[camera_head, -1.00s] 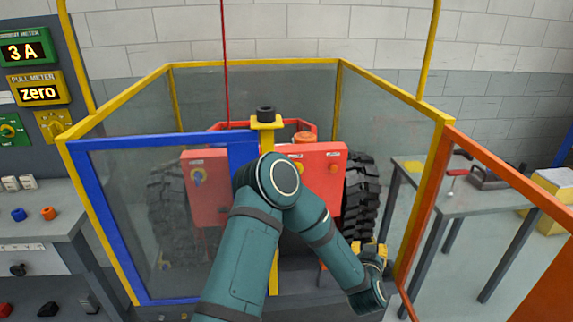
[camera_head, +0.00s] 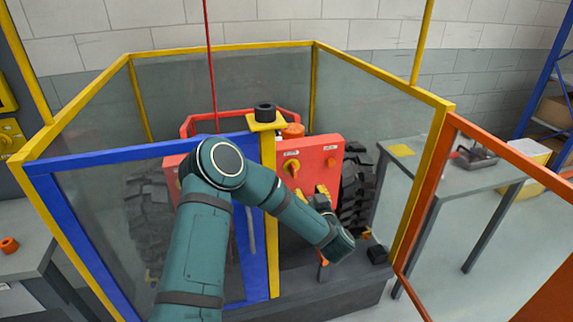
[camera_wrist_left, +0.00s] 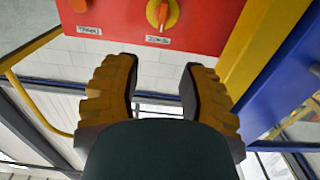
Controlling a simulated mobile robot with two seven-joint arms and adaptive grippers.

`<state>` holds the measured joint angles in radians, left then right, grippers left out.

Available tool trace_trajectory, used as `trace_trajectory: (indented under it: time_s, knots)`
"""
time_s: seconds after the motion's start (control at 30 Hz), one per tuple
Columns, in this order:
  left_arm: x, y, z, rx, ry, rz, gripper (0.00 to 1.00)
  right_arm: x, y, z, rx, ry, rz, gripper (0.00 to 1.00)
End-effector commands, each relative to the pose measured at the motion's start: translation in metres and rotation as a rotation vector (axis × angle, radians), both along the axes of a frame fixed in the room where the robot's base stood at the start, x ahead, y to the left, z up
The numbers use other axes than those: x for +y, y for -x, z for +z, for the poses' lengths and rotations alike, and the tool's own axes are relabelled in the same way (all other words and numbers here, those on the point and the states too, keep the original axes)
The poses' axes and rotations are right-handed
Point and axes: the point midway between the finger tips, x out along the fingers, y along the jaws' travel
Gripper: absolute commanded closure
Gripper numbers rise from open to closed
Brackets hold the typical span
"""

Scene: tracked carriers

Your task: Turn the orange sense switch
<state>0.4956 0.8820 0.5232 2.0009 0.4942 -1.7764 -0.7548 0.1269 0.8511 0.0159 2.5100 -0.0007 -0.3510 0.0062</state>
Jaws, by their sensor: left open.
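The orange switch (camera_head: 291,167) is a knob on a round yellow base on the red panel (camera_head: 315,155). It also shows at the top of the left wrist view (camera_wrist_left: 162,13), with a small label beside it that I cannot read surely. My left gripper (camera_head: 311,194) has yellow fingers and is in front of the panel, just below the switch in the head view. In the left wrist view its fingers (camera_wrist_left: 160,88) are spread apart with nothing between them, and the switch lies beyond the fingertips. My right gripper is in no view.
A yellow-framed clear fence (camera_head: 230,47) surrounds the red machine, with a blue-framed panel (camera_head: 105,160) at the left and an orange-framed one (camera_head: 505,150) at the right. A yellow post (camera_head: 269,220) stands close to my left arm. A grey table (camera_head: 425,165) is at the right.

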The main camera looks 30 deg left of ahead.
Motion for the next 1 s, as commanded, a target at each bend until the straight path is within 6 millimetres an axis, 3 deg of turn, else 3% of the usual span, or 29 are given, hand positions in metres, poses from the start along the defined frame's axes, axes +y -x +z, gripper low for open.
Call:
trace_trajectory:
  time_s: [0.23,0.7,1.0]
  knots:
    - [0.015,-0.011,0.001,-0.004,-0.002,0.010,0.59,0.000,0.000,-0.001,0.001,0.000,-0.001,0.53]
    - [0.082,-0.067,-0.001,-0.003,-0.002,0.011,0.59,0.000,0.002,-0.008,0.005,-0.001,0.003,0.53]
    - [0.104,-0.088,0.000,-0.001,-0.002,0.007,0.59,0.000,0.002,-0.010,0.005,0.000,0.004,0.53]
